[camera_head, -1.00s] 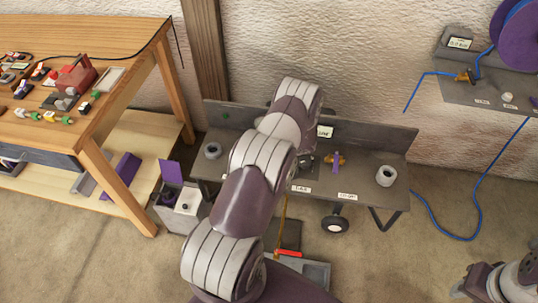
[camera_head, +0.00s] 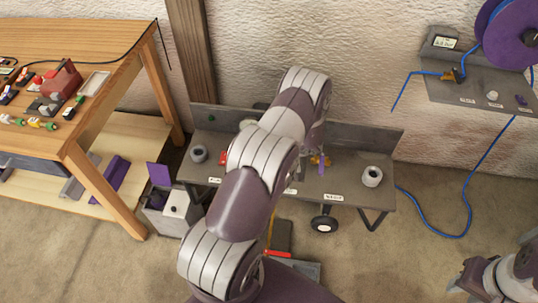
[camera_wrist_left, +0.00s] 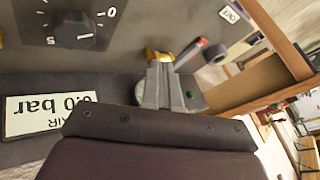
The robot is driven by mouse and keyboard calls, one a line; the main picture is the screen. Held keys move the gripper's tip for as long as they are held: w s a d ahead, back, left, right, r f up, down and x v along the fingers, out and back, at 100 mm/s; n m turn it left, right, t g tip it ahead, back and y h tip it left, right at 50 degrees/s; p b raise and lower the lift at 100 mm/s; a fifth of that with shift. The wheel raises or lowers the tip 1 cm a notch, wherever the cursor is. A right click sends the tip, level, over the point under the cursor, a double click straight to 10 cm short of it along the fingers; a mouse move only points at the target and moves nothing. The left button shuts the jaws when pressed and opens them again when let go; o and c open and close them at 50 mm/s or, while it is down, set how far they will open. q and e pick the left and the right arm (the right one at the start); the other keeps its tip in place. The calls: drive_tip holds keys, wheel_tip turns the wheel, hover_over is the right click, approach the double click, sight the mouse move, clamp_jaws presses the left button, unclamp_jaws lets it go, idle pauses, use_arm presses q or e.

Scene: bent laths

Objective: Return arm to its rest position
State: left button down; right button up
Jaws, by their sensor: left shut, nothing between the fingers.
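My left arm (camera_head: 245,200) reaches up the middle of the head view, over the grey bench (camera_head: 345,190). Its gripper is hidden behind its own links there. In the left wrist view my left gripper (camera_wrist_left: 165,70) is shut and empty, in front of a grey panel (camera_wrist_left: 75,65). Its tips are close to a brass fitting (camera_wrist_left: 155,54) and a red-tipped lever (camera_wrist_left: 190,52); whether they touch, I cannot tell.
The panel has a knob (camera_wrist_left: 75,32) and a pressure display (camera_wrist_left: 45,115). A wooden table (camera_head: 100,40) with small parts is at left. A blue hose (camera_head: 470,200) hangs at right.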

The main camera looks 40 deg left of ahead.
use_arm(q)
drive_tip(key=d+r+m+t+h, duration=0.1)
drive_tip(key=d+r+t+h, duration=0.2)
drive_tip(key=d, duration=0.5)
drive_tip(key=d+r+m+h, duration=0.2)
drive_tip(key=d+r+h, duration=0.25)
drive_tip(key=d, duration=0.35)
drive_tip(key=s+d+r+m, duration=0.2)
drive_tip(key=s+r+m, duration=0.1)
drive_tip(key=s+r, duration=0.5)
drive_tip(key=s+d+r+m+g, duration=0.1)
drive_tip(key=s+d+r+m, duration=0.2)
drive_tip(key=s+r, duration=0.4)
drive_tip(key=shift+s+d+r+m, duration=0.15)
drive_tip(key=shift+s+r+m, duration=0.2)
drive_tip(key=shift+r+m, duration=0.35)
